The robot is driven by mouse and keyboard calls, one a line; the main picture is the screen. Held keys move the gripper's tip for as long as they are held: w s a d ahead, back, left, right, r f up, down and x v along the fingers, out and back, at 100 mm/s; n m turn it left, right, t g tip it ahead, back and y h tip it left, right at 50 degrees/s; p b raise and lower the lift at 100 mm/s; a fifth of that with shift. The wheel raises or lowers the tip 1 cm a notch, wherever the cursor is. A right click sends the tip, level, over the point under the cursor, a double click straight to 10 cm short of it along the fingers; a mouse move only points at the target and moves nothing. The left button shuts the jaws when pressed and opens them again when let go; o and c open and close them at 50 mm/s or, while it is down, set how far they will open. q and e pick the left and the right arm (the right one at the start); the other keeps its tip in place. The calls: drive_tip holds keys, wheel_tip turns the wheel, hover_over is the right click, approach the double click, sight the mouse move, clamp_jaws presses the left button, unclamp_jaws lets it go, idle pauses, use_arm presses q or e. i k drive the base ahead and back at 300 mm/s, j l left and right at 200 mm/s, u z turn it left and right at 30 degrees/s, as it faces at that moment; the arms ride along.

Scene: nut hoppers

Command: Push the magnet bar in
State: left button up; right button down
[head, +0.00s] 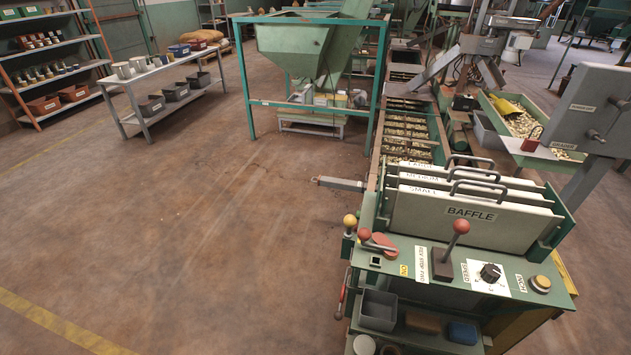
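A grey metal bar (341,183) sticks out to the left from the side of the conveyor machine, just behind the baffle plates. It looks like the magnet bar, but I can read no label on it. Its outer end is narrower, like a handle, and points left over open floor. Its inner end is hidden at the machine's side. Neither of my grippers shows in the head view.
A control panel (420,262) with levers and a knob stands at the machine's front. Baffle plates (470,214) stand upright behind it. A hopper (292,46) in a green frame is farther back. The floor (200,220) left of the machine is clear.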

sight(338, 183)
drive_tip(key=k+z, duration=0.2)
drive_tip(key=z, duration=0.15)
drive_tip(key=k+l+z, duration=0.1)
drive_tip(key=k+z, duration=0.25)
drive_tip(key=k+l+z, duration=0.1)
drive_tip(key=z, duration=0.25)
drive_tip(key=i+j, duration=0.2)
drive_tip(key=j, duration=0.15)
drive_tip(key=i+j+z, duration=0.15)
drive_tip(key=j, duration=0.2)
drive_tip(key=i+j, duration=0.25)
drive_tip(key=j, duration=0.15)
drive_tip(key=i+j+z, duration=0.1)
drive_tip(key=j, duration=0.25)
drive_tip(key=i+j+z, duration=0.1)
drive_tip(key=i+j, duration=0.15)
drive_tip(key=j, duration=0.15)
drive_tip(key=i+j, duration=0.15)
drive_tip(key=j, duration=0.25)
drive_tip(key=i+j+z, duration=0.1)
drive_tip(key=j, duration=0.3)
drive_tip(key=i+j+z, duration=0.1)
drive_tip(key=j, duration=0.3)
drive_tip(key=i, duration=0.1)
